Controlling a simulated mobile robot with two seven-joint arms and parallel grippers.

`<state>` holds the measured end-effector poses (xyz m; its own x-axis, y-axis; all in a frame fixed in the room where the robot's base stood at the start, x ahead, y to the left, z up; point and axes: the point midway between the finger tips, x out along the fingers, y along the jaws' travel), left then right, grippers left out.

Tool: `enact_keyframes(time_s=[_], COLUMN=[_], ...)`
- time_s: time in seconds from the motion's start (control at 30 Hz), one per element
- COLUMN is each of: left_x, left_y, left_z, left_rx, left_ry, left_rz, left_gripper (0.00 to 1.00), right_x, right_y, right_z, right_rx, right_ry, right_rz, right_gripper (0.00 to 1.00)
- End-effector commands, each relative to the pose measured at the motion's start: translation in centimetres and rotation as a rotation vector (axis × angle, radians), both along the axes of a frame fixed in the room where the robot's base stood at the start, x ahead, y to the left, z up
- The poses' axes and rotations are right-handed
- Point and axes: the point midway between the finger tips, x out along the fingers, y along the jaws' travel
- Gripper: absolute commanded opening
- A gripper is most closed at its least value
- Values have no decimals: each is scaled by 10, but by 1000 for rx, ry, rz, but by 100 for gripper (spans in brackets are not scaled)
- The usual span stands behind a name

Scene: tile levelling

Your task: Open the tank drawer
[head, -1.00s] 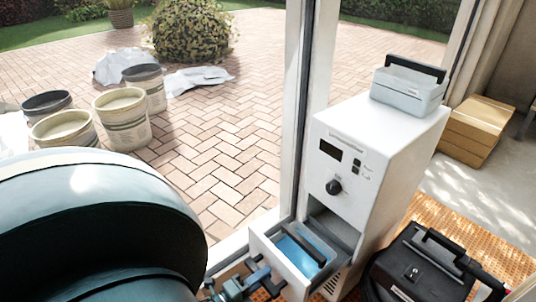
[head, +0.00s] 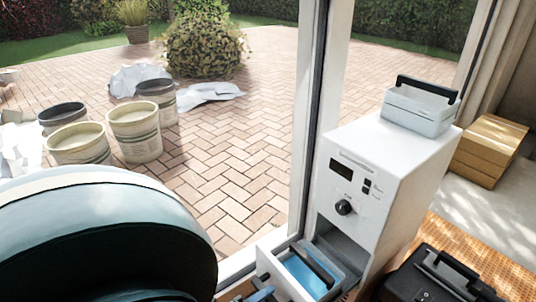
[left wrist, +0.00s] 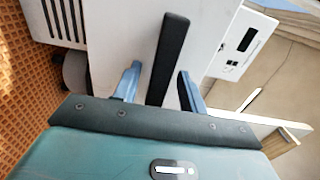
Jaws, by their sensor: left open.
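The tank drawer (head: 268,264) stands pulled out from the lower front of the white machine (head: 375,165). Inside it is an open tank with blue contents (head: 303,272) and a black bar across its top. My left gripper (head: 262,295) shows only as a bit of blue finger at the bottom edge, by the drawer's front. In the left wrist view my left gripper (left wrist: 159,78) is open, one blue finger on each side of a black bar handle (left wrist: 170,50) on a white face. Whether the fingers touch the bar cannot be told. My right gripper is not in view.
A grey-white box with a black handle (head: 418,108) sits on the machine. A black case (head: 435,278) stands on the floor right of the drawer. A cardboard box (head: 490,150) lies behind. A window frame post (head: 308,120) runs left of the machine. Buckets (head: 134,132) stand outside.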

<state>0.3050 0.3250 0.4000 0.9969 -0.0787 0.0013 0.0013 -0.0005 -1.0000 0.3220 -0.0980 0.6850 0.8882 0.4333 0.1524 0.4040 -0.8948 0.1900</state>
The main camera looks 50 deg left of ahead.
Motion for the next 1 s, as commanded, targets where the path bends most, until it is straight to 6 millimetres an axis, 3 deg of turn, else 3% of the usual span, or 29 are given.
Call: enact_keyframes(time_s=[0.2, 0.5, 0.7, 1.0], left_x=[-48, -105, -119, -120], left_y=[3, 8, 9, 9], left_z=[1, 0, 0, 0], left_rx=[0, 0, 0, 0], left_ry=[7, 4, 2, 1], left_rz=[2, 1, 1, 1], left_gripper=[42, 42, 42, 42], right_x=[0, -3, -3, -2], right_y=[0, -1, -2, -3], right_z=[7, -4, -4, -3], right_rx=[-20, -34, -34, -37], right_ry=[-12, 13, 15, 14], right_rz=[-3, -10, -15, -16], right_gripper=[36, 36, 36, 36])
